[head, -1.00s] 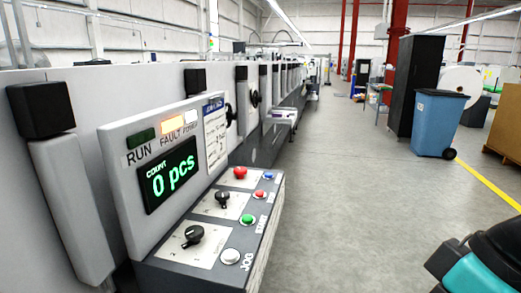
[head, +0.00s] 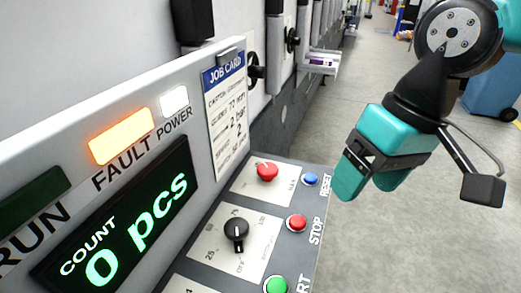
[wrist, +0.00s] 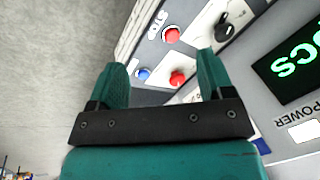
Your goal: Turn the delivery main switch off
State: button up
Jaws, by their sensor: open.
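The grey control panel (head: 312,215) carries a red knob (head: 267,171) on a white plate, with small lettering I cannot read. Nearer is a black rotary knob (head: 236,230) on a scaled plate. No label reading "main switch" is legible. My gripper (head: 372,183) is open and empty, to the right of the panel and apart from it. In the wrist view, the red knob (wrist: 177,78) shows between the open fingers of my gripper (wrist: 160,75), beyond the tips. The black knob (wrist: 223,31) shows farther up.
A blue RESET button (head: 311,179), a red STOP button (head: 296,223) and a green button (head: 276,286) line the panel's right edge. The display (head: 125,220) reads 0 pcs; the FAULT lamp (head: 121,136) glows orange. Open floor lies to the right.

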jog(key=w+a+r+m+h+p, duration=0.25)
jog(key=w+a+r+m, duration=0.2)
jog(key=w, duration=0.45)
jog(key=r+m+p, duration=0.2)
jog(key=m+p, duration=0.1)
jog(key=m, duration=0.1)
send_over(268, 168)
jog(key=shift+h, duration=0.25)
notch_tip(268, 168, down, 18)
jog(key=p, duration=0.2)
jog(key=shift+r+p, duration=0.2)
jog(key=shift+p, duration=0.2)
jog(key=c, duration=0.9)
